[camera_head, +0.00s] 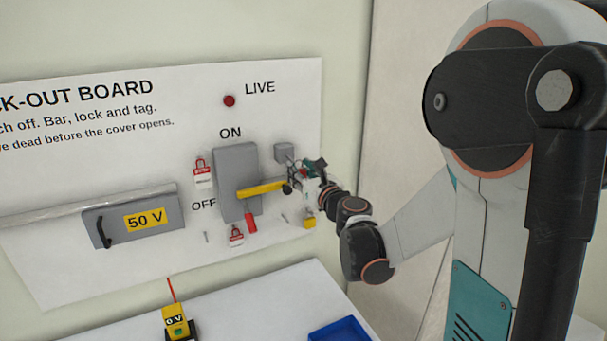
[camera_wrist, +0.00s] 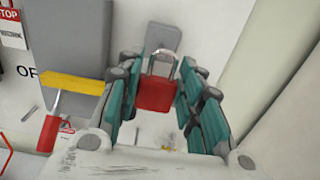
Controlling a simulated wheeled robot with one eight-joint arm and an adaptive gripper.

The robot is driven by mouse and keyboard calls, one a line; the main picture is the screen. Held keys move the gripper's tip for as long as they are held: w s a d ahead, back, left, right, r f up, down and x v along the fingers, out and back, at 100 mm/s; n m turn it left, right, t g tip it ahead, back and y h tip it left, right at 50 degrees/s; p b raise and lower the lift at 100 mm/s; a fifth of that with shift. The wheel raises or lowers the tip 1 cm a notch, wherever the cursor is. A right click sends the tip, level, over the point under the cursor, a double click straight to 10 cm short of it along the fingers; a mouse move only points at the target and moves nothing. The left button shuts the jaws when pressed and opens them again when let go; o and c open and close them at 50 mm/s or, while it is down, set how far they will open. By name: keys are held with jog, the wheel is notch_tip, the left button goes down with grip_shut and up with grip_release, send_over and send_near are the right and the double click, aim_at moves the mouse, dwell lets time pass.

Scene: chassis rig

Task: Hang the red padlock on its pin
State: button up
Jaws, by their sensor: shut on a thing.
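The red padlock (camera_wrist: 156,94) sits between the teal fingers of my gripper (camera_wrist: 158,84) in the wrist view. The fingers are shut on its body, and its grey shackle stands clear at the top. In the head view my gripper (camera_head: 303,178) is close to the board, right of the grey switch box (camera_head: 237,163); I cannot make out the padlock there. Thin pins stick out of the board low down, one left of the switch (camera_head: 206,237) and one right of it (camera_head: 284,217). I cannot tell which pin is the padlock's.
A yellow bar (camera_head: 262,188) crosses the switch beside my gripper, with a red piece (camera_head: 251,223) hanging below it. Red-and-white tags (camera_head: 203,172) hang nearby. A grey 50 V cover (camera_head: 134,215) is at left. A yellow tester (camera_head: 177,321) and blue tray (camera_head: 342,331) are on the bench.

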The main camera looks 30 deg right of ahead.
jog(key=shift+w, duration=2.5)
jog(key=shift+s+r+p, duration=0.15)
jog(key=shift+s+p, duration=0.45)
jog(key=shift+s, duration=3.85)
